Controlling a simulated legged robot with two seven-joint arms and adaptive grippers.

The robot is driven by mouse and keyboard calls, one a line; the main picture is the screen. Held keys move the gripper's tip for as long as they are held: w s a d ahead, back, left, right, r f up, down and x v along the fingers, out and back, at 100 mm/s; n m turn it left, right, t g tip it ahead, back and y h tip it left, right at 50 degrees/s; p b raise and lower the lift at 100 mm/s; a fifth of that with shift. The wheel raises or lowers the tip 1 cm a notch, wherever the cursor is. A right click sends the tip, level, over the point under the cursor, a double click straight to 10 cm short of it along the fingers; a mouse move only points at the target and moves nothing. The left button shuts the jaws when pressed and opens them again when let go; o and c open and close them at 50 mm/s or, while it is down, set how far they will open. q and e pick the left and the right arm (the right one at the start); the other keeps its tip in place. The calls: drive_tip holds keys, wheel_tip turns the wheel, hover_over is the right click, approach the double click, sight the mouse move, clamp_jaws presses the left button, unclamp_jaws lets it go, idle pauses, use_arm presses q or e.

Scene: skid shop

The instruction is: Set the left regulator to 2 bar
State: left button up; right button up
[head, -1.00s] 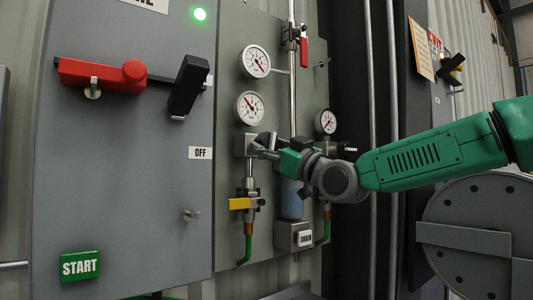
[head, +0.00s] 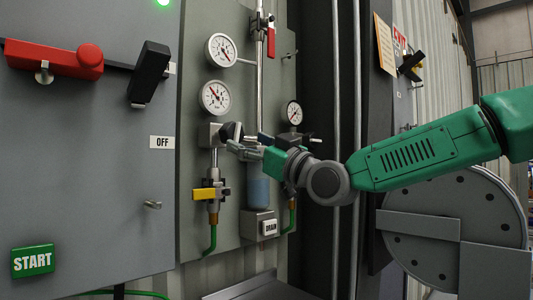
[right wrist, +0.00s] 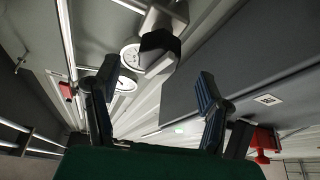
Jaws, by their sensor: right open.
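The left regulator (head: 210,134) is a grey block on the panel with a dark knob (head: 231,131) facing out. Its round white gauge (head: 215,98) sits just above; I cannot read its value. My right gripper (head: 236,148) is at the knob's front, slightly below and right of it in the head view. In the right wrist view the open jaws (right wrist: 155,95) stand wide apart, and the dark faceted knob (right wrist: 160,50) shows beyond them, roughly between the fingertips, with nothing held. Whether a finger touches the knob is unclear. My left gripper is not in view.
A yellow-handled valve (head: 205,194) sits below the regulator. A second regulator (head: 290,142) with a small gauge (head: 294,113) is close behind my right gripper, partly hidden. A red-handled valve (head: 271,41) is above. The cabinet with a red lever (head: 55,60) stands left.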

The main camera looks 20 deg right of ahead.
drive_tip(key=v, duration=0.7)
drive_tip(key=shift+d, duration=0.2)
drive_tip(key=shift+w+a+r, duration=0.1)
drive_tip(key=shift+a, duration=0.05)
